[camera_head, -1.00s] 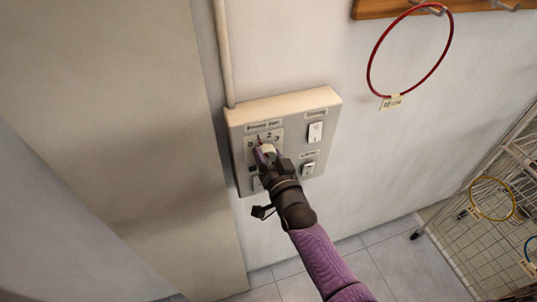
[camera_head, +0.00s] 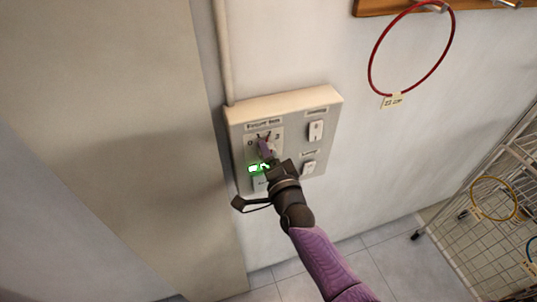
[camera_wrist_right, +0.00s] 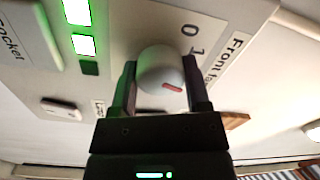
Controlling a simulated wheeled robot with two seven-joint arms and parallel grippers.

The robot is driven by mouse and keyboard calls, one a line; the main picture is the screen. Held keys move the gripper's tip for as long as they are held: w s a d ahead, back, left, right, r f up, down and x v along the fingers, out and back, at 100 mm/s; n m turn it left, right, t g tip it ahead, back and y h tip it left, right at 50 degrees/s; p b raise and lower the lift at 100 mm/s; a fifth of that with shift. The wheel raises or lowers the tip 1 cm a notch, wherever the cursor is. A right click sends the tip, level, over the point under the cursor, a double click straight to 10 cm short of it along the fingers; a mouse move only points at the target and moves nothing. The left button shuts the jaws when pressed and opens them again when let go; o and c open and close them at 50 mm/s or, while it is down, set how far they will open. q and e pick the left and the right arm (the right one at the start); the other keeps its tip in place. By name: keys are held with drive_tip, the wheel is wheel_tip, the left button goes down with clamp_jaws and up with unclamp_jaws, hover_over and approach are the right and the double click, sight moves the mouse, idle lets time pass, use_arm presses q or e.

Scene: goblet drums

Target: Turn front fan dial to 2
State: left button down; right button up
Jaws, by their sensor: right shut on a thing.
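The front fan dial (camera_wrist_right: 160,72) is a round white knob with a red mark on its face, on a pale wall panel (camera_head: 322,98). My right gripper (camera_wrist_right: 160,85) has one finger on each side of the dial and is shut on it. In the right wrist view the numbers 0 and 1 show above the dial, and the red mark points right and slightly down, past the 1. The number it points at is hidden behind a finger. In the head view my right gripper (camera_head: 265,148) covers the dial. My left gripper is out of view.
Two green lights (camera_wrist_right: 83,44) glow beside the dial. White rocker switches (camera_head: 316,131) sit on the panel's right side. A red ring (camera_head: 371,66) hangs on the wall, and a wire rack (camera_head: 450,222) stands at the lower right.

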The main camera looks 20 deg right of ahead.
drive_tip(key=shift+m, duration=0.3)
drive_tip(key=o, duration=1.3)
drive_tip(key=shift+s, duration=0.1)
drive_tip(key=s, duration=0.5)
drive_tip(key=s+p, duration=0.1)
drive_tip(key=s, duration=0.3)
drive_tip(key=shift+s+d+f, duration=0.15)
drive_tip(key=shift+s+d, duration=0.05)
drive_tip(key=shift+s, duration=0.2)
drive_tip(key=shift+f, duration=0.15)
